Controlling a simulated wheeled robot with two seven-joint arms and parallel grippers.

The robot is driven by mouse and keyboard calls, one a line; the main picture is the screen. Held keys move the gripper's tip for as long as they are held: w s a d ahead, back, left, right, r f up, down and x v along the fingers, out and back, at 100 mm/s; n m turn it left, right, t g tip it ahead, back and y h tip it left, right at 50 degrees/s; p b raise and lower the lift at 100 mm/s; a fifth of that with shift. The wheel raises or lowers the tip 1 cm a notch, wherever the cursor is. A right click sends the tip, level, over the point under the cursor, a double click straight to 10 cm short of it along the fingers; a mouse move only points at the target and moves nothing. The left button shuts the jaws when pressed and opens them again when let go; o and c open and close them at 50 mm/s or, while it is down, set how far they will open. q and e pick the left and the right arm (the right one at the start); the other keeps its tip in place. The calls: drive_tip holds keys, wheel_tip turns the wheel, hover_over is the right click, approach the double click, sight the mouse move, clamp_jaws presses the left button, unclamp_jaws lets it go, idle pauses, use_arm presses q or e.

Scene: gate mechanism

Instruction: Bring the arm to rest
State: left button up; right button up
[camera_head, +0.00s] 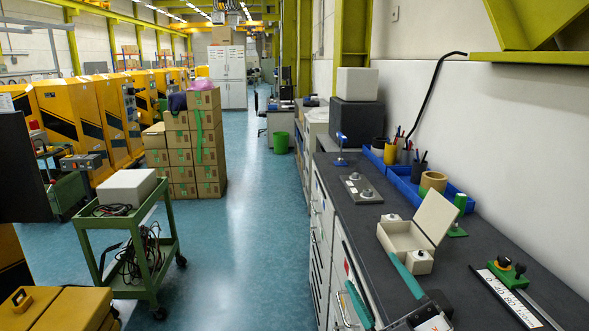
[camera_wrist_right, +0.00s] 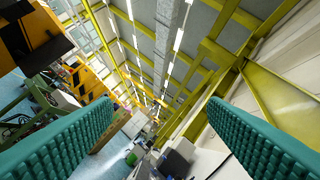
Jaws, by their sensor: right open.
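My right gripper (camera_head: 370,269) is at the bottom of the head view, over the front edge of the dark workbench (camera_head: 459,262). Its two teal fingers stand apart and point up and away, with nothing visible between them. In the right wrist view the ribbed teal fingers of the right gripper (camera_wrist_right: 160,105) are spread wide at the left and right, and that view looks toward the ceiling and the hall. The right gripper is just left of a cream box with its lid open (camera_head: 402,238). My left gripper is not in view.
The bench also holds a plate with two knobs (camera_head: 353,193), a green block with black knobs (camera_head: 508,275) beside a printed scale (camera_head: 505,299), and blue bins (camera_head: 402,179). A green cart (camera_head: 150,278) and stacked cartons (camera_head: 182,160) stand left. The aisle floor (camera_head: 250,240) is clear.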

drive_tip(key=s+d+f+m+g+h, duration=0.1)
drive_tip(key=d+f+m+g+h, duration=0.25)
drive_tip(key=f+m+h, duration=0.4)
drive_tip(key=s+d+f+m+g+h, duration=0.25)
drive_tip(key=d+f+m+h, duration=0.2)
drive_tip(key=f, duration=0.55)
drive_tip(key=s+f+m+g+y, duration=0.1)
drive_tip(key=s+f+g, duration=1.25)
drive_tip(key=s, duration=0.55)
wheel_tip(320, 180, down, 30)
drive_tip(key=s+r, duration=0.1)
drive_tip(key=s+d+f, duration=0.2)
drive_tip(key=s+f, duration=1.3)
drive_tip(key=shift+d+f+b, duration=0.2)
drive_tip(key=shift+d+b, duration=0.1)
drive_tip(key=shift+b, duration=0.15)
drive_tip(key=shift+g, duration=0.25)
